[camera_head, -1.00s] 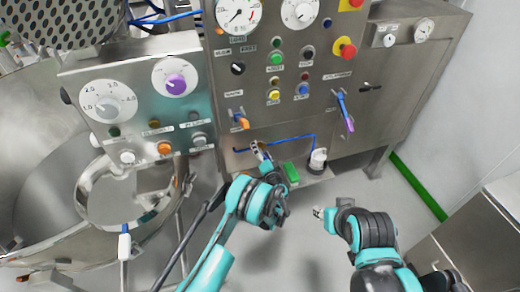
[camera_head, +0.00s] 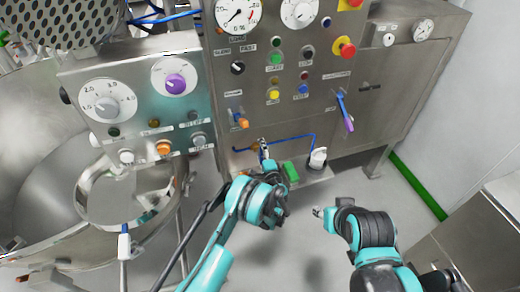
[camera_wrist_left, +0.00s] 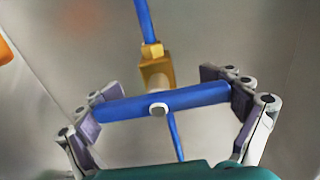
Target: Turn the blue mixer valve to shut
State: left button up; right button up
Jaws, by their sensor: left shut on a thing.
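The valve shows in the left wrist view as a brass body (camera_wrist_left: 157,72) with a blue bar handle (camera_wrist_left: 195,97) held by a pale centre bolt. The handle lies across the blue pipe (camera_wrist_left: 146,20), nearly level in that view. My left gripper (camera_wrist_left: 163,97) is shut on the handle, with a finger pad pair at each end. In the head view my left gripper (camera_head: 264,153) is at the low blue pipe on the panel and mostly hides the valve. My right gripper (camera_head: 318,212) is small, away from the panel; its jaws are unclear.
The steel control panel (camera_head: 300,115) carries gauges, buttons, an orange-tipped lever (camera_head: 241,120) and a purple-tipped lever (camera_head: 345,112). A green block (camera_head: 291,172) and a white fitting (camera_head: 318,158) sit close right of my left gripper. A steel bowl (camera_head: 60,170) stands left.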

dwell(0.3)
pick_arm(q)
jog(key=o, duration=0.9)
